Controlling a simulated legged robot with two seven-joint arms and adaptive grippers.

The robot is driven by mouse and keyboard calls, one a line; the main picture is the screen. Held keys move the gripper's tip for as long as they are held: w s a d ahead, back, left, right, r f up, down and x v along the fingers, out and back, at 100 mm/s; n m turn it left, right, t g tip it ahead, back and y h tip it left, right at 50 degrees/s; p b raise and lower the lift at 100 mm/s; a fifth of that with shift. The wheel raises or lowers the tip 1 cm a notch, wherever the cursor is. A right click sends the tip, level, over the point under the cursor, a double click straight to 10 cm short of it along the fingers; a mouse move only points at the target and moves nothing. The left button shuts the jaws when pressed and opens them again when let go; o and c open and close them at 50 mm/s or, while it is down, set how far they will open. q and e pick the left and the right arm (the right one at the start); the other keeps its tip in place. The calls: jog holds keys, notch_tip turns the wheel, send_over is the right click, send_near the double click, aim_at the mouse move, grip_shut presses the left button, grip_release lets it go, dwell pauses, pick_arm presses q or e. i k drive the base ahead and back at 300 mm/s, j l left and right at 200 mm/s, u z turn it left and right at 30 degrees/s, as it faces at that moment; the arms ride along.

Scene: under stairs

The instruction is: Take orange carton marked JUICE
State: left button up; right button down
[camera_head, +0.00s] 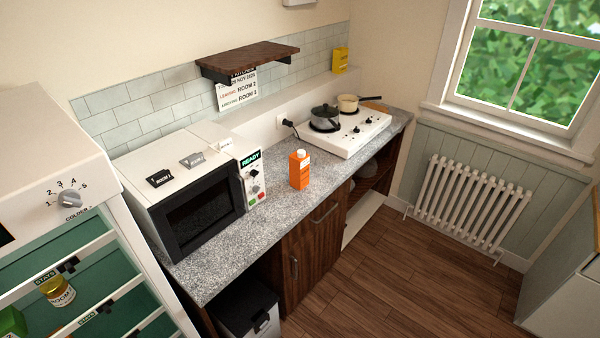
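The orange carton (299,170) stands upright on the grey speckled counter (275,206), right of the microwave and left of the white hob. It has a white cap and small pale print on its front, too small to read for certain. Nothing touches the carton. Neither of my grippers shows in the head view.
The microwave (190,195) stands close left of the carton. The white hob (345,132) holds a dark pot (325,118) and a cream pan (348,103). A wooden shelf (248,57) hangs above. An open fridge (70,215) is at left. The wooden floor (420,270) is clear.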

aim_at(299, 168)
jog(key=i+l+u, duration=0.1)
jog(key=i+l, duration=0.25)
jog(key=i+l+u, duration=0.1)
jog(key=i+l, duration=0.2)
jog(key=l, duration=0.15)
jog(key=i+l+u, duration=0.1)
jog(key=i+l, duration=0.25)
jog(key=l, duration=0.1)
